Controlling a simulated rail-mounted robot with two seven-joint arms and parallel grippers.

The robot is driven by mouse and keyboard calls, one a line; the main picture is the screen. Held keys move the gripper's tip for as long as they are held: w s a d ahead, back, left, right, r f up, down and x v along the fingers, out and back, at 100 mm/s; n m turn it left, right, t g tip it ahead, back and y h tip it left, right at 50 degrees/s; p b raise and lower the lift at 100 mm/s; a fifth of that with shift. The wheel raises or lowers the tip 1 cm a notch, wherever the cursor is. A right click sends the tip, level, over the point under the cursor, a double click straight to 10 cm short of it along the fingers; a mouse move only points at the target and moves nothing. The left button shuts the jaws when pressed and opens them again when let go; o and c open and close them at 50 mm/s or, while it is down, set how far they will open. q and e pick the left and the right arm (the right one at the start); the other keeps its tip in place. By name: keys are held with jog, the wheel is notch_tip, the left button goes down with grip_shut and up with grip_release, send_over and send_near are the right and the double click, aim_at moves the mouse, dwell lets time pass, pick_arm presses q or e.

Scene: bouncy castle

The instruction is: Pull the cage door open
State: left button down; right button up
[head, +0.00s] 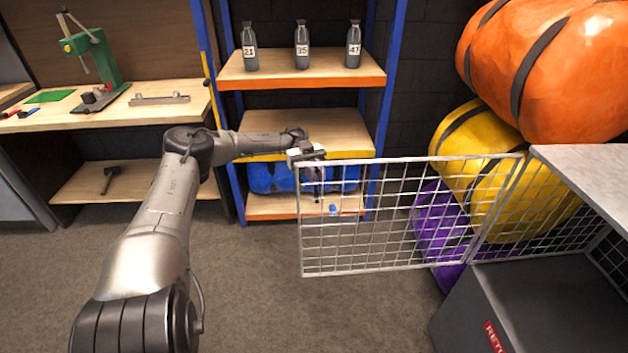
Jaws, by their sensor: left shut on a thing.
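The cage door (385,215) is a silver wire-mesh panel in the middle of the head view. It stands swung out to the left from the cage (590,225) at the right, its hinge side near the cage's front post. My left gripper (308,156) is at the door's free upper left corner, shut on the door's edge. My left arm reaches in from the lower left. The fingertips are small and partly hidden against the mesh. My right gripper does not show.
A shelf unit (300,85) with numbered bottles (302,45) stands behind the door. A workbench (150,110) with a green press (104,60) is at the left. Orange (550,75), yellow (470,150) and purple (430,215) bundles are stacked behind the cage. The grey floor (300,310) in front is clear.

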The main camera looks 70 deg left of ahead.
pick_arm(q)
jog(key=shift+f, duration=0.1)
dwell(0.4)
jog(key=c, duration=1.2)
grip_release()
